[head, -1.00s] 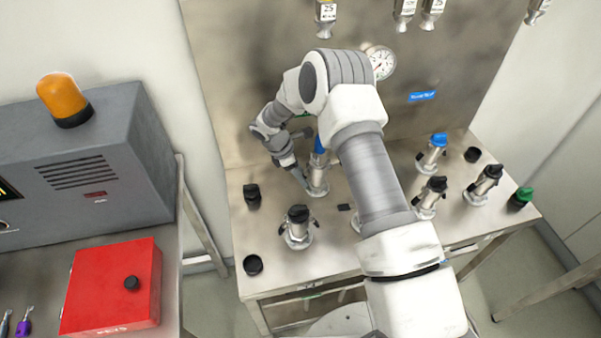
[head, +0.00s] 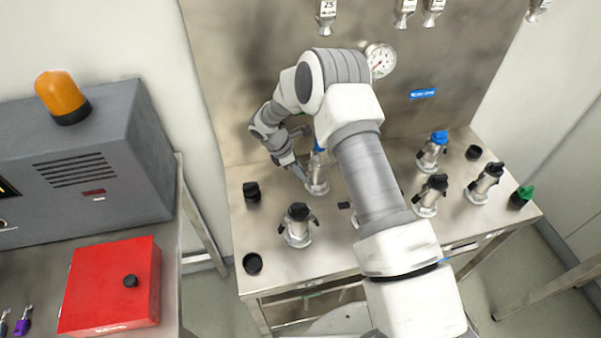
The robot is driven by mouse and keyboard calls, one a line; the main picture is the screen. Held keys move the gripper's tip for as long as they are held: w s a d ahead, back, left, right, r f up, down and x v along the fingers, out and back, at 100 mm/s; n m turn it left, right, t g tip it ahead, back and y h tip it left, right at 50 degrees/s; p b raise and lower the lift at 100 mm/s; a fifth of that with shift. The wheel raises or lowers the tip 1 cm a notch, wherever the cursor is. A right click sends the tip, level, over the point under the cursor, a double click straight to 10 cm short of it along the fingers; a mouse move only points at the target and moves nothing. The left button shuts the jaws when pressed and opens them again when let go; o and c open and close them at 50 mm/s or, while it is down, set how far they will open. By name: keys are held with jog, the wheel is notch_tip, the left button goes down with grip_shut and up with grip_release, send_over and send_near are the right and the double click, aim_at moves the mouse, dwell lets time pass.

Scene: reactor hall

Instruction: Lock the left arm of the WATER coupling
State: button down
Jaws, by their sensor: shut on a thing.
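The coupling at my gripper (head: 304,178) is a metal fitting (head: 318,183) with a blue part on top, standing upright on the steel bench (head: 275,275). I cannot read a WATER label on it. My gripper reaches down from the upper left to the left side of this coupling. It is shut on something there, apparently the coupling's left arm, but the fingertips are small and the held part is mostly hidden. My arm covers the bench to the right of the coupling.
A black-topped coupling (head: 298,225) stands in front, with black caps (head: 252,191) and (head: 252,263) to its left. Another blue-topped coupling (head: 432,151) and black-topped couplings (head: 431,195) and (head: 485,183) stand at right, near a green cap (head: 521,197). A gauge (head: 380,60) hangs behind.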

jog(key=shift+f+h+b, duration=0.25)
jog(key=shift+h+b, duration=0.05)
jog(key=shift+b, duration=0.3)
jog(key=shift+d+r, duration=0.15)
jog(key=shift+r, duration=0.05)
jog(key=c, duration=0.7)
grip_release()
jog(key=b+v, duration=0.1)
jog(key=v, duration=1.6)
jog(key=shift+s+a+r, duration=0.1)
jog(key=shift+a, duration=0.15)
